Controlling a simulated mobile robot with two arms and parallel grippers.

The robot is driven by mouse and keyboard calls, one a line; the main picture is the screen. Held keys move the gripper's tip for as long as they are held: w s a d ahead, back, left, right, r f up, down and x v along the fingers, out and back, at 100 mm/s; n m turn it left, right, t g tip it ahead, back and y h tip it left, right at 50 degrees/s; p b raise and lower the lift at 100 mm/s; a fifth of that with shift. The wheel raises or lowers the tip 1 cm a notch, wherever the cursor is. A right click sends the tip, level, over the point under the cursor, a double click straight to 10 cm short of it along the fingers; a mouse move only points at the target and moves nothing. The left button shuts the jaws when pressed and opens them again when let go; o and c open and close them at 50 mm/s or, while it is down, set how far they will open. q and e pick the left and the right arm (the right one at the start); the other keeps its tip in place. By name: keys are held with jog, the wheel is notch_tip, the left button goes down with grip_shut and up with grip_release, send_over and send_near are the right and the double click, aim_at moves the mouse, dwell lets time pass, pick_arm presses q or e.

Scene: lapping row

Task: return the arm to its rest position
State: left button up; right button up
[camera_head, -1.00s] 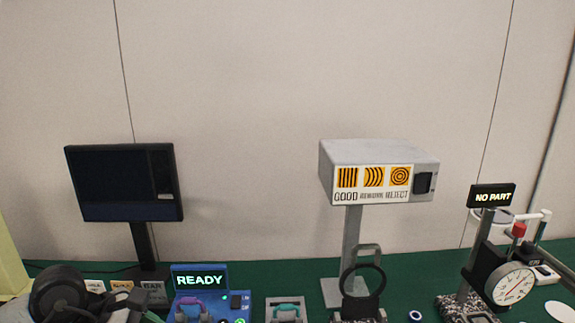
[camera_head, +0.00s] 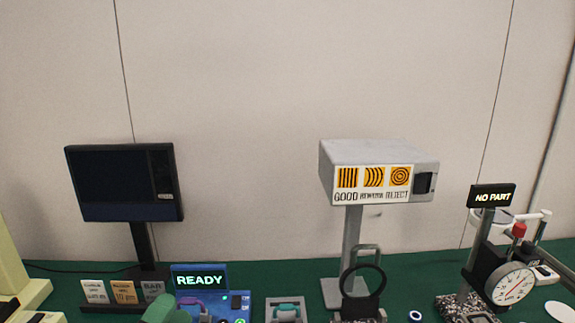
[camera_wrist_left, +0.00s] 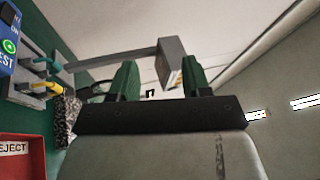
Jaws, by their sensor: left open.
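Only a green piece of my left gripper (camera_head: 160,308) shows, at the bottom edge of the head view, in front of the small cards. In the left wrist view, both green fingers of my left gripper (camera_wrist_left: 160,68) stand apart with nothing held between them. The rest of my left arm is mostly outside the head view. My right gripper is in neither view.
A dark monitor (camera_head: 115,183), the blue READY unit (camera_head: 200,277), a grey box on a post (camera_head: 375,155) and a dial gauge (camera_head: 510,284) line the green table. A cream column (camera_head: 10,265) stands at left. The wrist view shows a red REJECT bin (camera_wrist_left: 25,160).

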pick_arm(q)
jog(key=s+a+f+n+g+y, duration=0.1)
jog(key=s+f+n+g+y, duration=0.1)
jog(key=s+f+n+g, duration=0.2)
jog(key=s+a+f+n+g+y, duration=0.1)
jog(key=s+f+n+g+y, duration=0.2)
jog(key=f+n, duration=0.4)
jog(key=s+a+f+n+g+y, duration=0.2)
jog(key=s+f+n+g, duration=0.3)
jog(key=f, duration=0.4)
jog(key=shift+s+n+g+y, duration=0.3)
jog(key=shift+s, duration=0.1)
jog(key=s+d+f+n+g+h, duration=0.1)
jog(key=s+d+f+n+g, duration=0.2)
jog(key=s, duration=0.5)
notch_tip(320, 180, down, 27)
jog(key=s+a+m+g, duration=0.1)
jog(key=g, duration=0.2)
jog(key=s+a+f+g, duration=0.1)
jog(key=s+a+f, duration=0.2)
jog(key=s+f, duration=1.2)
jog(key=shift+s+m+p, duration=0.3)
jog(key=shift+s+p, duration=0.1)
jog(key=shift+s, duration=0.1)
